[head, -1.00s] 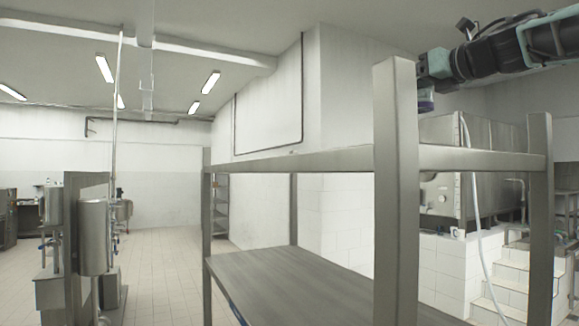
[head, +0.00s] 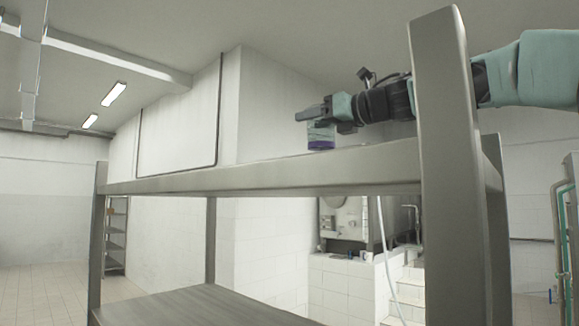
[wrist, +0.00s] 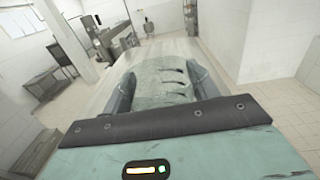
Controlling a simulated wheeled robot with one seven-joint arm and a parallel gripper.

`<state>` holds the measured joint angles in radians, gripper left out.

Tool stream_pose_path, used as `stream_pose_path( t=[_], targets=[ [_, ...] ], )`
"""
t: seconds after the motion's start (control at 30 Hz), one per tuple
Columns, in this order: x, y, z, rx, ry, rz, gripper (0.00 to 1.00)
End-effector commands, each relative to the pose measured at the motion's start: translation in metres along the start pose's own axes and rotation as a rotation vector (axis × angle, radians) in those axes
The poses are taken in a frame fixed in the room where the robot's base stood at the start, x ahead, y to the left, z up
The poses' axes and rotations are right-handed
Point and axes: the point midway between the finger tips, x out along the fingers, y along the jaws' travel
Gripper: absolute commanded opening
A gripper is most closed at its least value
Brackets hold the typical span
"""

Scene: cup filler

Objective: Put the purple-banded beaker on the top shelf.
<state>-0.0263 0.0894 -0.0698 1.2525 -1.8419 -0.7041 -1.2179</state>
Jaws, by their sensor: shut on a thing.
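The purple-banded beaker (head: 321,139) shows in the head view as a small clear vessel with a purple band low down. It hangs upright below my gripper (head: 314,113), which is shut on it from above. The beaker's base shows just above the front rim of the top shelf (head: 270,176). I see this shelf nearly edge-on, so I cannot tell whether the base touches it.
A thick metal post (head: 447,170) of the rack stands close on the right, in front of my arm. A lower shelf (head: 200,308) lies beneath the top one. The top shelf's rim left of the beaker shows nothing on it. White steps (head: 405,298) and a steel machine (head: 345,222) stand behind.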

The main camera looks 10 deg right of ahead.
Motion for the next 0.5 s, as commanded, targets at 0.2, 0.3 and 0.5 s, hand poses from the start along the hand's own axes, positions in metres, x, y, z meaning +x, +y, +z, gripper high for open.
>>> stream_pose_path(
  t=[0.2, 0.3, 0.5],
  targets=[
    [-0.001, 0.000, -0.026, 0.000, -0.001, -0.002, 0.37],
    [-0.001, 0.000, -0.037, 0.002, 0.000, -0.002, 0.37],
    [-0.001, 0.000, -0.064, 0.001, -0.001, -0.001, 0.37]
  ],
)
